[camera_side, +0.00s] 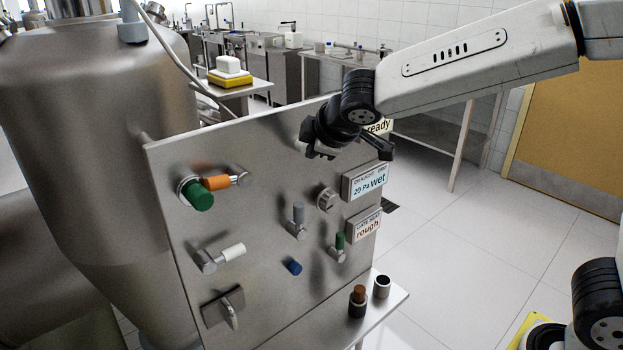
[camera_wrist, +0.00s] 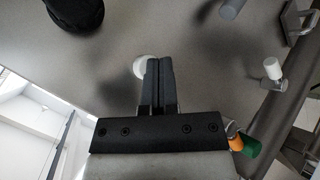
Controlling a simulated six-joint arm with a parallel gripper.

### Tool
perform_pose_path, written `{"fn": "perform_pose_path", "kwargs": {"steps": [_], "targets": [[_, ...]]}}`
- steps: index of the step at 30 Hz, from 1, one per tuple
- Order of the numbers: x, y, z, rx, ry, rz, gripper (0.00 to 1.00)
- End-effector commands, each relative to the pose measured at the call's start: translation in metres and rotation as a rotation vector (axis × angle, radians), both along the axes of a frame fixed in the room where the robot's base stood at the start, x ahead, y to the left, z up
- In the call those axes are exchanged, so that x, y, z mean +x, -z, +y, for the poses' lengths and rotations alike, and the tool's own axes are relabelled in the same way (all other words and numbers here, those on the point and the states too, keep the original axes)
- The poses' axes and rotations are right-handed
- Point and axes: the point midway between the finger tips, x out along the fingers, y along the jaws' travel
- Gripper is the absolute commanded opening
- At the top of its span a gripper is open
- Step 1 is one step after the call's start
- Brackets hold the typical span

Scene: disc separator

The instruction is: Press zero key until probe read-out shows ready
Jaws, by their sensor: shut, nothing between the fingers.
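A steel panel (camera_side: 262,170) carries knobs, levers and read-outs. The top read-out (camera_side: 378,126) shows "ready"; the rest of it is hidden behind my gripper (camera_side: 350,150), so I cannot read its name. In the wrist view my gripper (camera_wrist: 159,62) has its two dark fingers shut together, with nothing between them. A white round knob or key (camera_wrist: 140,66) shows just behind the fingertips and is partly covered by them. I cannot tell whether the fingers touch it, nor whether it is the zero key. My gripper hides that part of the panel in the side view.
Two more read-outs show "20 Pa wet" (camera_side: 367,183) and "rough" (camera_side: 366,227). Below my gripper are a grey dial (camera_side: 326,200), a green-tipped lever (camera_side: 340,241) and a grey lever (camera_side: 298,214). A large steel vessel (camera_side: 75,150) stands to the left.

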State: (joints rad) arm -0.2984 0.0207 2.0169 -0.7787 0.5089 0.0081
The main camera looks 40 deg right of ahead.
Motion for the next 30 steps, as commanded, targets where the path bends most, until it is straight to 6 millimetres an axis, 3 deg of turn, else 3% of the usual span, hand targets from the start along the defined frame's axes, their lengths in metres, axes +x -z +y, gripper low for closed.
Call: {"fn": "perform_pose_path", "kwargs": {"steps": [21,30], "targets": [[0.0019,0.0001,0.0001,0.000,-0.001,0.000,0.00],[-0.0072,-0.0002,0.0001,-0.001,-0.002,0.000,0.00]]}}
